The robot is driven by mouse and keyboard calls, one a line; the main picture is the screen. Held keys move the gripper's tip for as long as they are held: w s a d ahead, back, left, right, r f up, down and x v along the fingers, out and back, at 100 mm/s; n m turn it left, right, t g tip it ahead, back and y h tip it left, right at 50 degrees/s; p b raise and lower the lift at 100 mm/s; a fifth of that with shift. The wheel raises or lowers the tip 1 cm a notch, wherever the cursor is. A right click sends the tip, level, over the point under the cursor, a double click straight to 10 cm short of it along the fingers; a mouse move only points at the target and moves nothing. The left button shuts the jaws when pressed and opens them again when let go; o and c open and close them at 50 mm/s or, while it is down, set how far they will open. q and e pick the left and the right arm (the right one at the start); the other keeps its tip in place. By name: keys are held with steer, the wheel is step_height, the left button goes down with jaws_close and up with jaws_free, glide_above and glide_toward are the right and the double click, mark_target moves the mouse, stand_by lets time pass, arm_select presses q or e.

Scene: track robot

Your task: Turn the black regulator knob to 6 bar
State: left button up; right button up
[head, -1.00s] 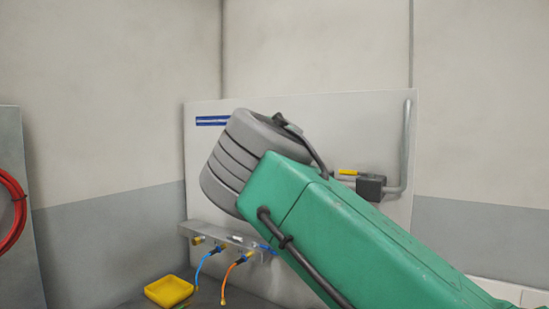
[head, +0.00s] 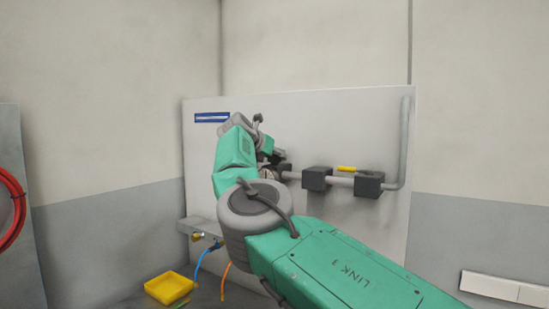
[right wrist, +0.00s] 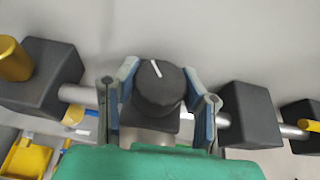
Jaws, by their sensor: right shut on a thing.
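The black regulator knob (right wrist: 158,90) is in the middle of the right wrist view, with a white line on its top pointing up and slightly left. The blue-grey fingers of my right gripper (right wrist: 160,80) stand on both sides of the knob and are shut on it. In the head view my right gripper (head: 274,155) is small and dark in front of the panel, and my arm partly hides it. I cannot make out the knob there. No readable pressure scale shows. My left gripper is not in view.
The grey panel (head: 350,115) carries a pipe with dark blocks (head: 317,179) and a yellow handle (head: 347,168), right of the gripper. Below are a ledge (head: 195,227), blue and orange hoses (head: 203,262) and a yellow tray (head: 170,289). A red hose (head: 14,205) hangs at far left.

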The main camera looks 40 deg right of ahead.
steer(key=shift+w+a+r+m+g, duration=0.1)
steer(key=shift+m+g, duration=0.6)
stand_by(0.5)
steer(key=o, duration=1.2)
steer(key=shift+w, duration=0.25)
steer(key=shift+s+a+r, duration=0.1)
steer(key=shift+s+a, duration=0.05)
steer(key=shift+a, duration=0.2)
steer(key=v, duration=1.1)
steer(key=shift+w+a, duration=0.25)
steer(key=shift+w, duration=0.05)
